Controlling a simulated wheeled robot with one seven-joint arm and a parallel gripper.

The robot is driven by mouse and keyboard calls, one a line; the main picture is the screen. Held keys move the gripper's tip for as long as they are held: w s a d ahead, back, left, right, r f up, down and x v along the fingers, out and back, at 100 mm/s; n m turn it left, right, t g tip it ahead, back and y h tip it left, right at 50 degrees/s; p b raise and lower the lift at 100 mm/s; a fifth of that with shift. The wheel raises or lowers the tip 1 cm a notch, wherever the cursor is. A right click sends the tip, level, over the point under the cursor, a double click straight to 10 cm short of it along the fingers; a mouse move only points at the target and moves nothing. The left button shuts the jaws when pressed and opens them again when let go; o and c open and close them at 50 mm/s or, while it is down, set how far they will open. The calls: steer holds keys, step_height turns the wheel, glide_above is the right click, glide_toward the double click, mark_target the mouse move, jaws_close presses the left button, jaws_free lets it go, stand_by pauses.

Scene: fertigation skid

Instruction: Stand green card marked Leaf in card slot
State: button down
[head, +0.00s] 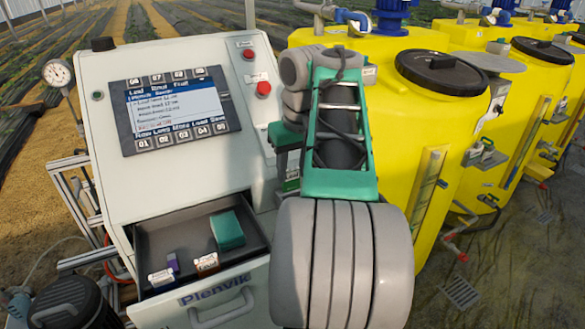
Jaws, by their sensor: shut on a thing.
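My gripper (288,160) is at the right edge of the console's sloped front, mostly hidden behind my own arm. It is shut on a small green card (291,184) that shows just below the jaws, with a pale band on it. The card's marking is too small to read. The card is close to the console's right edge; I cannot tell whether it touches anything. I cannot make out the card slot; my arm covers that part of the console.
An open drawer (259,247) below the console (185,172) holds a teal block (227,230), a purple piece (173,262) and two small labelled pieces, one orange (206,263), one white (161,278). Red buttons (263,89) are near the gripper. Yellow tanks (455,125) stand at right.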

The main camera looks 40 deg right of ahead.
mark_target(293, 186)
steer(key=shift+s+a+f+b, duration=0.1)
steer(key=shift+s+f+b, duration=0.05)
steer(key=shift+f+b, duration=2.3)
steer(key=shift+f+p, duration=0.25)
steer(key=shift+p, duration=0.1)
steer(key=c, duration=1.3)
jaws_free()
steer(key=o, duration=0.5)
steer(key=shift+r, duration=0.2)
steer(key=shift+r, duration=0.1)
step_height(293, 186, up, 8)
steer(key=s+p, duration=0.1)
steer(key=p, duration=0.5)
steer(key=shift+f, duration=0.2)
steer(key=shift+s+a, duration=0.1)
